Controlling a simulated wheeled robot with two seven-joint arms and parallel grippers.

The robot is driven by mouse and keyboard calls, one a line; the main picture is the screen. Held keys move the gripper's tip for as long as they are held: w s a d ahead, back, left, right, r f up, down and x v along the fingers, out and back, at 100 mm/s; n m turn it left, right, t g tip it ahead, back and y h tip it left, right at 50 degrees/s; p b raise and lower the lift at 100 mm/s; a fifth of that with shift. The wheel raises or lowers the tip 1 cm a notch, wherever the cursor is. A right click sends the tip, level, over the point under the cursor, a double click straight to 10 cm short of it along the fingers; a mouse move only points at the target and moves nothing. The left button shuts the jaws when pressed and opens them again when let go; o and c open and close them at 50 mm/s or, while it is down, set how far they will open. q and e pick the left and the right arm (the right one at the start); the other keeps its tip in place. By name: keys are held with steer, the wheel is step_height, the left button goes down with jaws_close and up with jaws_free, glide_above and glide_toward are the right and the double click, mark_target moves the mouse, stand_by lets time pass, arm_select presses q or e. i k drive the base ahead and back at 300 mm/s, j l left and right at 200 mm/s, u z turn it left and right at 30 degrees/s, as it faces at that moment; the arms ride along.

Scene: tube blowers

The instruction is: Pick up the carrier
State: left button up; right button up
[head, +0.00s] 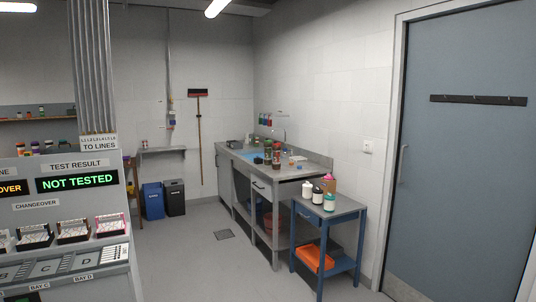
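I cannot tell for sure which thing is the carrier. No tube carrier stands out in the head view. Small open boxes with coloured rims sit in a row on the grey station at the left: one has a pink rim (110,225), one is dark with an orange edge (73,231), and one is black (35,236). The station (75,205) has a display (77,182) reading "NOT TESTED" and bay labels along its lower front. Metal tubes (93,70) rise from its top. Neither of my grippers is in view.
A blue trolley (330,222) with several bottles and an orange tray (313,257) stands right of centre. Behind it is a workbench (262,175) with a sink. Blue (153,200) and black (174,197) bins stand at the back. A grey door (463,150) is at right. The middle floor is clear.

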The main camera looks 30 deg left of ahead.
mark_target(267, 161)
steer(key=i+j+u, duration=0.5)
steer(key=i+u, duration=0.2)
steer(key=i, duration=0.15)
steer(key=i+u, duration=0.3)
steer(key=i, duration=0.15)
steer(key=i+u, duration=0.15)
steer(key=i, duration=1.4)
steer(key=i+j, duration=0.15)
steer(key=i, duration=0.35)
steer(key=i+j, duration=0.1)
steer(key=i, duration=0.35)
steer(key=i+j, duration=0.15)
steer(key=i, duration=0.35)
steer(key=i+j+z, duration=0.25)
steer(key=i+j, duration=0.15)
steer(key=j, duration=0.15)
steer(key=i+j+z, duration=0.15)
steer(key=j, duration=0.2)
steer(key=i+j+z, duration=0.25)
steer(key=i+j, duration=0.15)
steer(key=j, duration=0.3)
steer(key=i+j+z, duration=0.15)
steer(key=j, duration=0.2)
steer(key=i+j, duration=0.1)
steer(key=i, duration=0.5)
steer(key=i+j+u, duration=0.15)
steer(key=i, duration=0.5)
